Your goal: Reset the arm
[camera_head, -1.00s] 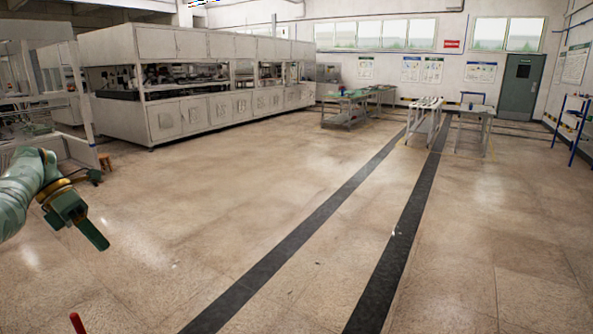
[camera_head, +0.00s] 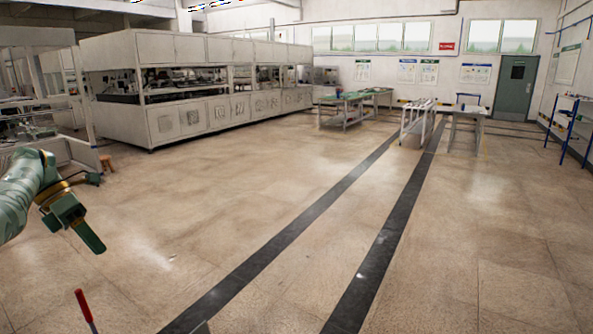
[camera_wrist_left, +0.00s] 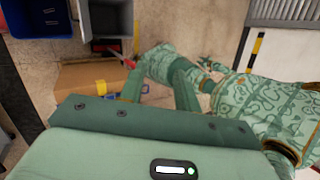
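My left arm comes in from the left edge of the head view. Its green gripper (camera_head: 92,238) hangs over bare floor, pointing down and to the right, with nothing seen in it. In the head view its fingers overlap, so the gap does not show. In the left wrist view two green fingers (camera_wrist_left: 160,90) stand apart, with no object held between them. Green patterned parts of my own body show beyond them. My right gripper cannot be made out in either view.
A red handle (camera_head: 83,305) shows at the lower left. The left wrist view shows a blue bin (camera_wrist_left: 40,18), a grey bin (camera_wrist_left: 107,18) and a cardboard box (camera_wrist_left: 75,78). A long white machine (camera_head: 200,115) and work tables (camera_head: 345,100) stand farther back. The middle floor is open.

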